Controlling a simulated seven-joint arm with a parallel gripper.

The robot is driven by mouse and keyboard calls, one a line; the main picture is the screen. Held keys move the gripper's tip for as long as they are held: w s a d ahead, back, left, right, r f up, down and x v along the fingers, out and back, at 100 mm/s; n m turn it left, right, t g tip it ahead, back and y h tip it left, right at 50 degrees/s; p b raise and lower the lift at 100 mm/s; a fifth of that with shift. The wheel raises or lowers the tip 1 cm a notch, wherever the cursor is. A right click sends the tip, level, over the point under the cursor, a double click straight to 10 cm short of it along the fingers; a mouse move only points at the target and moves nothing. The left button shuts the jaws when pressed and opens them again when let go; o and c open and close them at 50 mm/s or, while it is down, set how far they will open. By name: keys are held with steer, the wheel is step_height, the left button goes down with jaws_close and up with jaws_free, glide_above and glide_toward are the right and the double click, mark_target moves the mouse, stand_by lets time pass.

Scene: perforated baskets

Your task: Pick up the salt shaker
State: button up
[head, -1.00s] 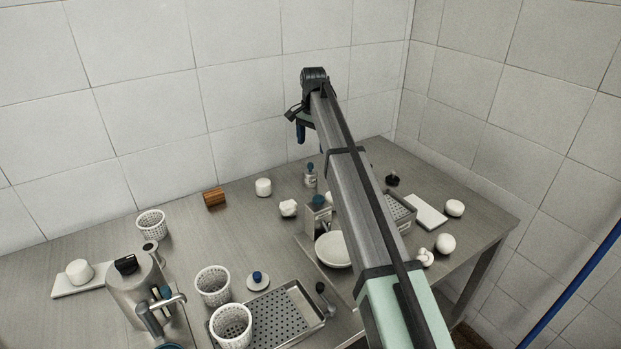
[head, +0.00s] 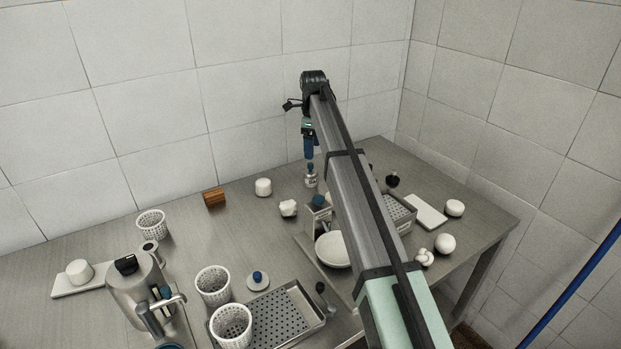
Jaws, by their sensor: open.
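The salt shaker, as I take it, is a small pale-grey bottle with a blue cap (head: 311,180). It stands upright on the metal table towards the back, left of my arm. My gripper (head: 309,158) points down just above it, with its blue fingers over or at the cap. The gripper is open. I cannot tell whether the fingers touch the cap or surround it.
A metal box with a blue knob (head: 318,212) and a white bowl (head: 333,250) stand in front of the shaker. A white lump (head: 288,208), a white cylinder (head: 263,187) and a wooden block (head: 214,197) are to the left. My arm hides part of the table.

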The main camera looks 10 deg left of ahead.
mark_target(312, 165)
step_height(312, 165, down, 7)
steer(key=shift+f, duration=0.2)
steer(key=shift+w+a+f, duration=0.15)
steer(key=shift+a+f, duration=0.1)
steer(key=shift+f, duration=0.35)
steer(key=f, duration=0.4)
steer(key=shift+w+a+f, duration=0.1)
steer(key=shift+w+a, duration=0.15)
steer(key=c, duration=1.2)
